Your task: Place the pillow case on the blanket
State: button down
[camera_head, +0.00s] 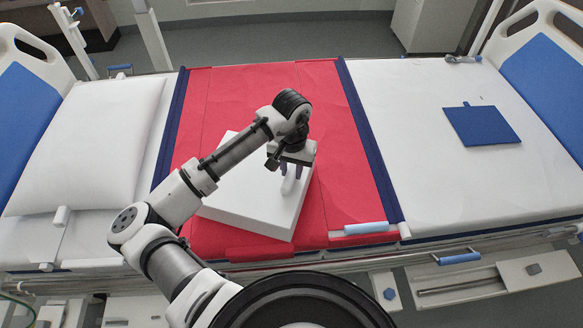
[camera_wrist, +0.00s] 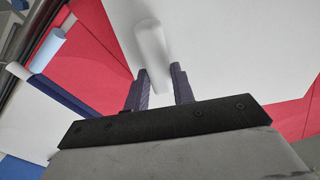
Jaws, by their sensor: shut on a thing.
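The white pillow case (camera_head: 250,198) is a flat, thick slab lying tilted over the middle of the red blanket (camera_head: 335,135). Its short white handle also shows in the wrist view (camera_wrist: 150,40). My gripper (camera_head: 291,172) points down at the slab's right part, with its two dark fingers shut on either side of the handle; they show in the wrist view too (camera_wrist: 159,70). Red blanket surrounds the slab in the head view. I cannot tell whether the slab's underside touches it. My arm covers part of the slab's left side.
The blanket lies across a white bed between dark blue strips (camera_head: 370,140). A white pillow (camera_head: 95,140) lies at the left. A blue square pad (camera_head: 482,126) lies at the right. A pale blue roll (camera_head: 366,228) sits at the blanket's front edge. Bed rails run along the front.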

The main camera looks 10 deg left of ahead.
jog(key=shift+f, duration=0.1)
jog(key=c, duration=1.2)
grip_release()
jog(key=shift+r, duration=0.2)
notch_tip(320, 180, up, 12)
jog(key=shift+f+b, duration=0.1)
jog(key=shift+b, duration=0.35)
